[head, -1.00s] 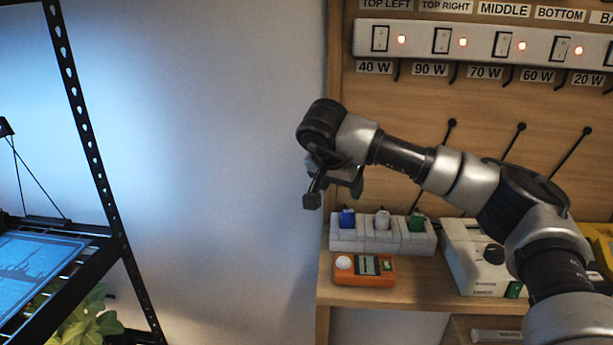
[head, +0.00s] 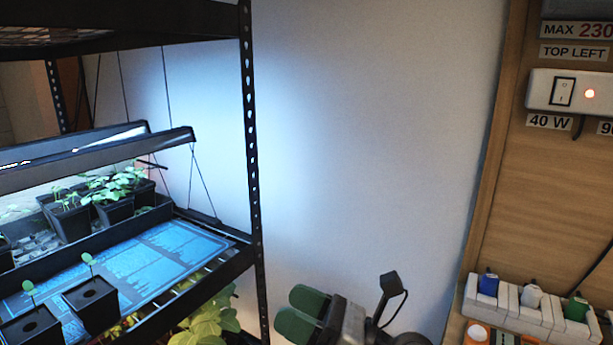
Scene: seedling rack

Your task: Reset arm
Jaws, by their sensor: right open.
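My right gripper (head: 302,314) is at the bottom centre of the head view, in front of the white wall. Its two green finger pads point left and stand apart, with nothing between them. Part of its dark wrist and a small black piece with a cable show to the right of the pads; the rest of the arm is cut off by the lower edge. My left gripper is not in view.
A black shelf rack (head: 251,160) with seedling pots (head: 92,303), a blue mat (head: 160,262) and a lamp (head: 100,168) stands at left. A wooden board (head: 540,190) with a switch strip (head: 552,91) is at right, above a white block row (head: 545,318). Bare wall lies between.

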